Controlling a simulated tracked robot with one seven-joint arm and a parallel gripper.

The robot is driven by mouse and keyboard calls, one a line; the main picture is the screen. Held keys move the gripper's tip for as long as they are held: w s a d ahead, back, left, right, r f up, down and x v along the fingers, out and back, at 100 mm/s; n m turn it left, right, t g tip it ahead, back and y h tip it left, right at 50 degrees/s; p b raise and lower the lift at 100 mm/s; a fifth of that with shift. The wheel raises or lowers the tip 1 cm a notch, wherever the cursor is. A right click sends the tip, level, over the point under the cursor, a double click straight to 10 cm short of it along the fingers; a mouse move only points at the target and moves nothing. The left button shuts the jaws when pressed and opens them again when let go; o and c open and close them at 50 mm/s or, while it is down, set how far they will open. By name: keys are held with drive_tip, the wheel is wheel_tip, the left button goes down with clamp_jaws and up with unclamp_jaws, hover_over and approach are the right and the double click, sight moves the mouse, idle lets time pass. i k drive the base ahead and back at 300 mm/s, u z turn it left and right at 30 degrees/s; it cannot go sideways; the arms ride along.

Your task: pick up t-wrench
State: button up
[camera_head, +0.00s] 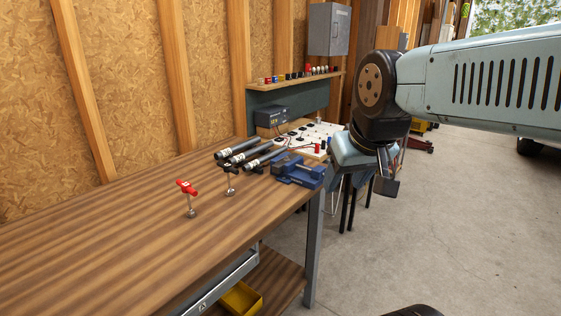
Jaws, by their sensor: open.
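Two small T-handled tools stand upright on the wooden workbench (110,225). One has a red T-handle (187,188) and a metal stem with a round foot. The other has a black T-handle (230,168) and stands behind it to the right. Either could be the t-wrench; I cannot tell which. My gripper (376,184) hangs beyond the bench's right edge, to the right of both tools and apart from them. It is open, with no object visible in it. Its jaws are seen from the side and partly hidden.
A blue vise (298,171) sits at the bench's right edge. Several dark tubes (240,150) lie beside it. Behind are a dark box (272,115) and a white board (312,134) with small parts. The near bench top is clear. A yellow bin (240,298) sits below.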

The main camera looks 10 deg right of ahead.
sight(187, 188)
drive_tip(key=z, duration=1.4)
drive_tip(key=i, duration=0.1)
drive_tip(key=u, duration=3.45)
drive_tip(key=i, duration=0.5)
drive_tip(key=z, duration=2.45)
